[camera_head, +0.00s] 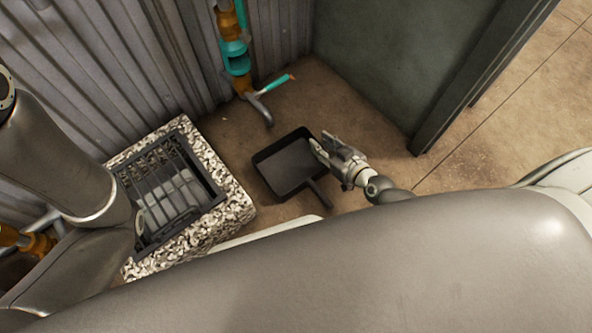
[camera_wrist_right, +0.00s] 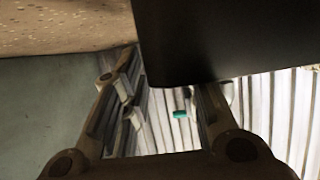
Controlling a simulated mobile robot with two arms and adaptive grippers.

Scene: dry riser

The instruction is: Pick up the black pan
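The black pan (camera_head: 284,168) is a square, shallow pan on the brown floor, with its handle (camera_head: 320,194) pointing to the lower right. My right gripper (camera_head: 322,150) is at the pan's right side, over or beside its rim. In the right wrist view the pan (camera_wrist_right: 228,40) fills the upper right as a dark block close to the fingers. The right gripper's fingers (camera_wrist_right: 165,85) are spread apart there. The pan hides part of one finger, and I cannot tell whether they touch it. My left gripper is not visible; only my left arm shows.
A speckled stone-rimmed basin (camera_head: 236,207) with a dark grate stands left of the pan. A pipe with a teal-handled tap (camera_head: 262,100) is behind it. A corrugated wall (camera_head: 130,60) and a green panel (camera_head: 385,50) enclose the corner. Bare floor (camera_head: 520,110) lies to the right.

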